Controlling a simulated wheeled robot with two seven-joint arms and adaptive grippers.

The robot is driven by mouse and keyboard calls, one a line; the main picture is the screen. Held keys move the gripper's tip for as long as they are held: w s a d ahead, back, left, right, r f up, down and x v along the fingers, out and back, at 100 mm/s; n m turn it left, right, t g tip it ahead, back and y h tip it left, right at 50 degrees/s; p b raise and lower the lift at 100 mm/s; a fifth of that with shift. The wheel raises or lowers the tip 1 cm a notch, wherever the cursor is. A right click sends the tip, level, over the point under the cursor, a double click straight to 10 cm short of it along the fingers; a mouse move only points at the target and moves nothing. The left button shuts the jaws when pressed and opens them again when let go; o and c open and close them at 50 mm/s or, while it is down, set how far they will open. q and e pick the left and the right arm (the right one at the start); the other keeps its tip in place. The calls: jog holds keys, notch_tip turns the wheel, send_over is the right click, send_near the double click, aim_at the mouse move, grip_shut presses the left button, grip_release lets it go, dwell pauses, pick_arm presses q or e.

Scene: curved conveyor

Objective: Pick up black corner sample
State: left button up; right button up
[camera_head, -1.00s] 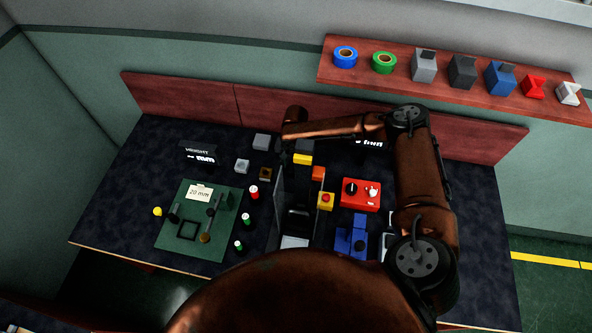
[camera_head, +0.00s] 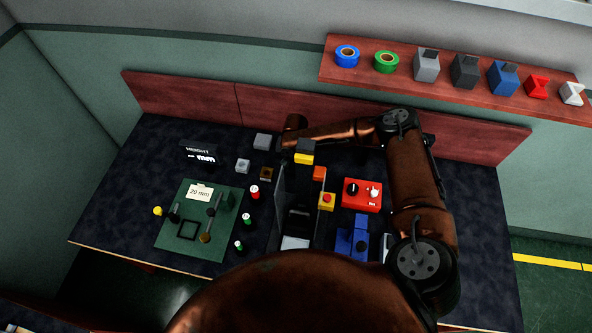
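I cannot single out a black corner sample with certainty. A dark grey notched block (camera_head: 465,71) stands on the wall shelf, between a grey block and a blue one. A dark square outline (camera_head: 187,230) lies on the green mat. My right arm reaches in from the lower right and bends left over the back of the table. Its copper wrist end is above the table, left of the yellow-banded machine part (camera_head: 304,158). No fingers can be made out there, so the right gripper is hidden. My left gripper is not in view.
The red shelf (camera_head: 420,85) also holds tape rolls and red and white pieces. The green mat (camera_head: 217,253) carries a "20 mm" card (camera_head: 200,192). A red control box (camera_head: 362,195) and blue fixture (camera_head: 351,240) stand right of the machine. The dark table's left end (camera_head: 120,205) is clear.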

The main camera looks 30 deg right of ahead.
jog(key=c, duration=0.5)
